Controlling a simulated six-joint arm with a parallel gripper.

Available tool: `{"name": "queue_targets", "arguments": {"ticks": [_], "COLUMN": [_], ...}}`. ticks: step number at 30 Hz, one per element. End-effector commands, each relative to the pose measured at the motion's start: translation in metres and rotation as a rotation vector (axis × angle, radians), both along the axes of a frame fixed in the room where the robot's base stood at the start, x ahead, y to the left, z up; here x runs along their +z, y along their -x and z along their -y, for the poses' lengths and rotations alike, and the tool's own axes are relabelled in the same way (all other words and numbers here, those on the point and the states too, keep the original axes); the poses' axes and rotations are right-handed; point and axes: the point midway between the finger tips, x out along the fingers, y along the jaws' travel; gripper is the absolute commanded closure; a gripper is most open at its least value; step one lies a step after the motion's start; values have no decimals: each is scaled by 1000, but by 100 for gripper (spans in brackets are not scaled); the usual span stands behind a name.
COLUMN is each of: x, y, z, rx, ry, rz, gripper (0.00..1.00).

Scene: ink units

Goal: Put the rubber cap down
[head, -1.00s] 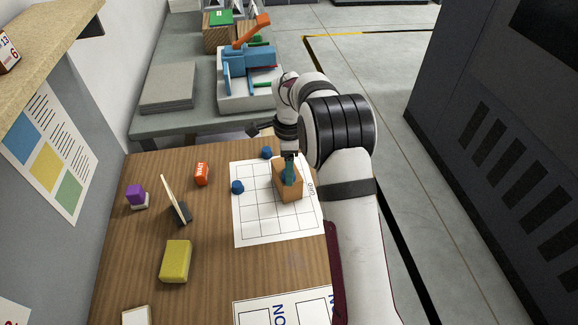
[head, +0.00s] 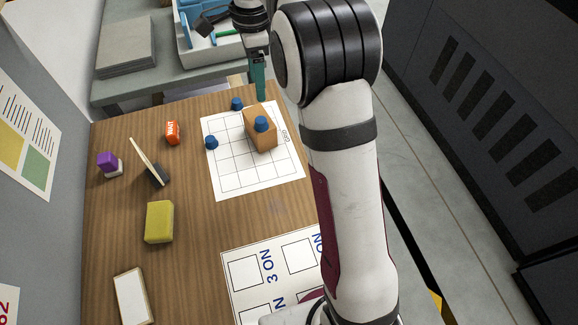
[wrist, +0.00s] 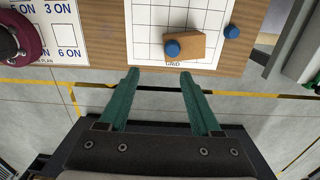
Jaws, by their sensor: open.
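A blue rubber cap (head: 261,123) rests on a wooden block (head: 259,137), which lies on the white grid sheet (head: 227,178). In the wrist view the same cap (wrist: 173,48) sits on the left part of the block (wrist: 193,44). A second blue cap (head: 237,103) is at the sheet's far edge, and a third (head: 211,142) is at its left edge. My gripper (wrist: 159,74) is open, with nothing between its teal fingers. It is above and beyond the block in the head view (head: 260,92), apart from the cap.
A printed sheet (head: 236,245) lies nearer. Bare wood lies between them.

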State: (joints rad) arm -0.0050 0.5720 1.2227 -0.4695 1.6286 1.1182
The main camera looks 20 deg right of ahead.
Motion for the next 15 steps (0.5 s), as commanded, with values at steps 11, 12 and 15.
{"name": "queue_targets", "arguments": {"ticks": [11,12,15], "x": [6,-3,-17], "y": [290,308,332], "z": [-24,-26,-28], "rx": [958,1018,1102], "ry": [-129,-135,-145], "rz": [76,84,94], "gripper": [35,35,35]}}
